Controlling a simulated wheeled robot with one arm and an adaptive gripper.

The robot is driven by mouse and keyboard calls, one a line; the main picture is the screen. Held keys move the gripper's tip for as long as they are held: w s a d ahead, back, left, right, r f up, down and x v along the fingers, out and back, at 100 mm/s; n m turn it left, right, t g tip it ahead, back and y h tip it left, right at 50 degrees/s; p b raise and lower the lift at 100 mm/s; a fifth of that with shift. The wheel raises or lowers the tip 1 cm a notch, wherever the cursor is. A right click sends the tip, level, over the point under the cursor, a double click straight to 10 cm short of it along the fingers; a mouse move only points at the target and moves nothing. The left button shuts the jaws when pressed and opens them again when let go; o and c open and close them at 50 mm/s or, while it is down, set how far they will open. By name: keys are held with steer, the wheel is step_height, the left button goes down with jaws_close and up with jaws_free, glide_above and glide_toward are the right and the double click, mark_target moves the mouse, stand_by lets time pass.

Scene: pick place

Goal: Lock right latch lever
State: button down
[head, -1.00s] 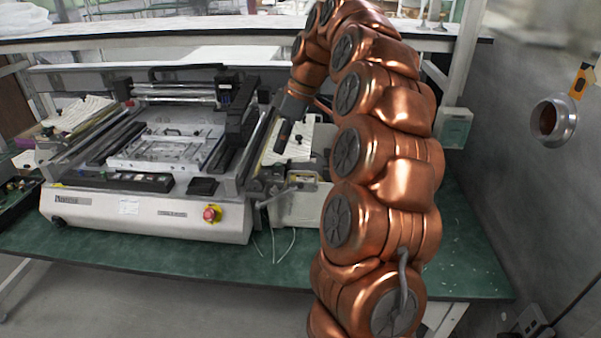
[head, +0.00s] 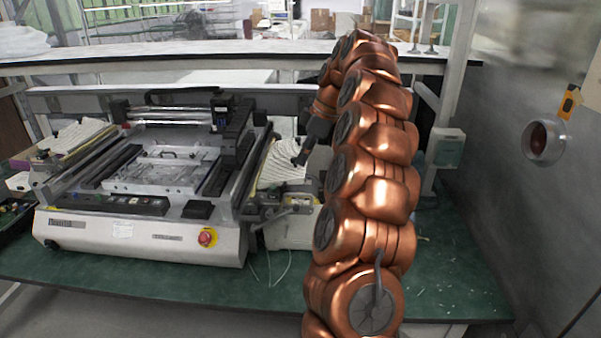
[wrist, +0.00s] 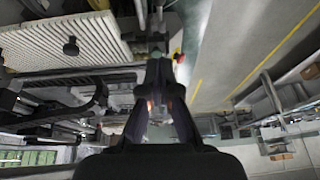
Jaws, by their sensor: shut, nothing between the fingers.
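The right latch lever (head: 272,217) is a thin grey lever at the right side of the white and black machine (head: 140,240). It appears to slant up to the right, but its locked state is too small to tell. My gripper (head: 298,162) is above and behind the lever, over the ribbed light panel, and apart from the lever. In the wrist view, the dark fingers of my gripper (wrist: 158,60) are together and empty. I cannot pick out the lever for certain in the wrist view.
The red stop button (head: 207,237) is on the machine's front; it shows in the wrist view (wrist: 178,56) beyond the fingertips. The ribbed panel (head: 283,166) lies right of the machine. A grey wall with a round fixture (head: 544,140) stands at right.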

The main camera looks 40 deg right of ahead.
steer(key=p+x, duration=0.2)
steer(key=x, duration=0.7)
steer(key=shift+p, duration=0.4)
steer(key=shift+s+d+f+p, duration=0.15)
steer(key=shift+f+p, duration=0.15)
steer(key=shift+f, duration=0.3)
steer(key=shift+s+d+f+p, duration=0.15)
steer(key=shift+f+p, duration=0.15)
steer(key=shift+f, duration=0.35)
steer(key=shift+s+d+f+p, duration=0.1)
steer(key=shift+f+p, duration=0.05)
steer(key=shift+f, duration=0.25)
steer(key=shift+s+d+f+p, duration=0.1)
steer(key=shift+f+p, duration=0.05)
steer(key=shift+f, duration=0.3)
